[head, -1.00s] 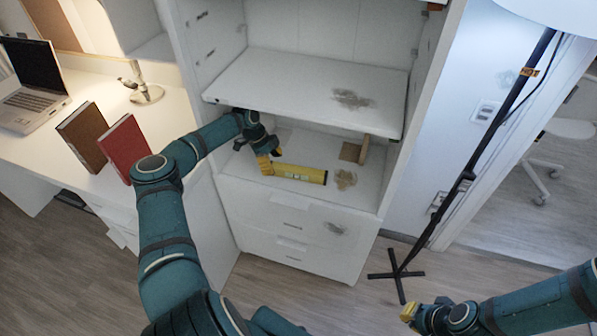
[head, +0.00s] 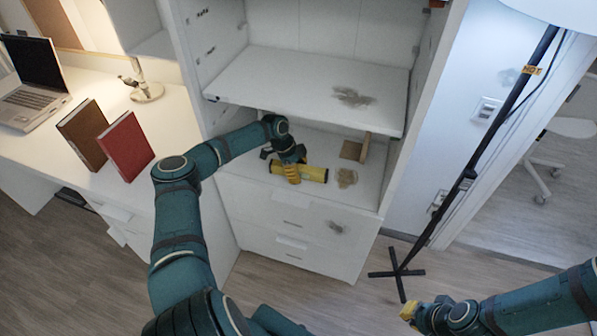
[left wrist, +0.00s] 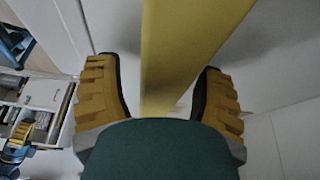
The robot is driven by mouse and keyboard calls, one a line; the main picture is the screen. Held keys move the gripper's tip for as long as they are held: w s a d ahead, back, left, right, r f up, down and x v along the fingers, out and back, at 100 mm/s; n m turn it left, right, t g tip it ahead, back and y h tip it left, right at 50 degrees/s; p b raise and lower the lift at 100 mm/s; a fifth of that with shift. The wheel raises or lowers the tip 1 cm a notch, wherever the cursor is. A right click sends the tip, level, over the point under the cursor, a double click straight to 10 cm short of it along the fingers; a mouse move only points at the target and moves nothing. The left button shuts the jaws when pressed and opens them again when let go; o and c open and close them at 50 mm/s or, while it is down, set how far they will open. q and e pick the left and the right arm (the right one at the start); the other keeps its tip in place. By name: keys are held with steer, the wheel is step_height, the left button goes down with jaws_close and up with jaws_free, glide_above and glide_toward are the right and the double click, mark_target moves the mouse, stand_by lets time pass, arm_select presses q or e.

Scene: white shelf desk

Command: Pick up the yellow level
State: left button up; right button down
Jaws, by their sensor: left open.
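The yellow level (head: 314,174) lies on the lower shelf of the white cabinet, near its front edge. My left gripper (head: 291,173) is at the level's left part, reaching in under the upper shelf. In the left wrist view the level (left wrist: 185,50) runs between the two yellow-padded fingers of the left gripper (left wrist: 160,100). Gaps show between the level and both fingers, so the gripper is open around it. The level's left part is partly hidden by the gripper in the head view. My right gripper (head: 410,312) is at the bottom right, far from the level; its fingers are too small to judge.
The upper shelf (head: 300,85) hangs over the level. A small brown wooden piece (head: 355,150) stands behind it to the right. A desk (head: 165,115) at the left holds a laptop (head: 35,85), a brown book (head: 85,135) and a red book (head: 126,146). A black pole stand (head: 430,225) is at the right.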

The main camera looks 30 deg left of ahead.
mark_target(300, 167)
arm_select(q)
jaws_close()
stand_by(0.3)
steer(key=shift+r, duration=0.1)
steer(key=shift+r, duration=0.5)
step_height(300, 167, up, 2)
steer(key=shift+r, duration=0.2)
steer(key=s+d+p, duration=0.1)
steer(key=s+d, duration=0.3)
steer(key=s, duration=1.3)
steer(key=shift+s, duration=0.3)
